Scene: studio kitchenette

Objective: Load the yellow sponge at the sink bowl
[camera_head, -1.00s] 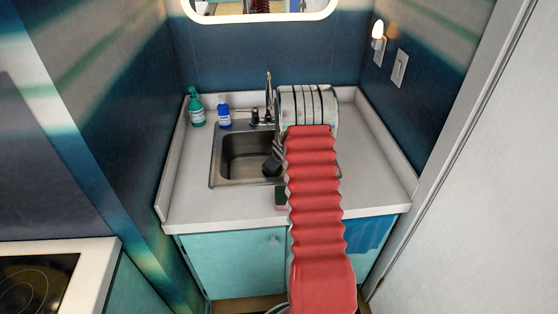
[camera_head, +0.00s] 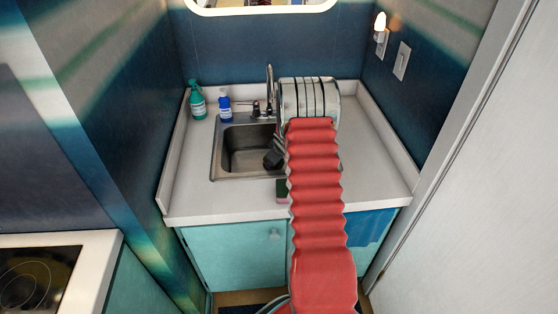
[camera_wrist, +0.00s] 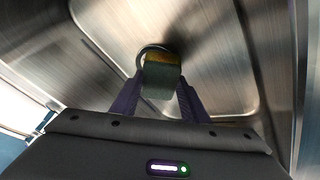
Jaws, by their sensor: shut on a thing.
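The yellow sponge (camera_wrist: 162,75), with a dull green face and a yellow edge, is between my gripper's purple fingers (camera_wrist: 162,98) in the wrist view. My gripper is shut on it. Behind the sponge is the brushed metal of the sink bowl, with the round drain (camera_wrist: 147,52) partly covered by the sponge. In the head view the steel sink bowl (camera_head: 238,158) is set in the counter, and my dark gripper (camera_head: 270,160) is at its right side. The sponge cannot be made out there. I cannot tell whether it touches the bowl floor.
A faucet (camera_head: 269,90) stands behind the bowl. A rack of plates (camera_head: 310,97) is at the back right. A green bottle (camera_head: 197,102) and a blue bottle (camera_head: 224,108) stand at the back left. A small dark item (camera_head: 283,188) lies by the front edge. The right counter is clear.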

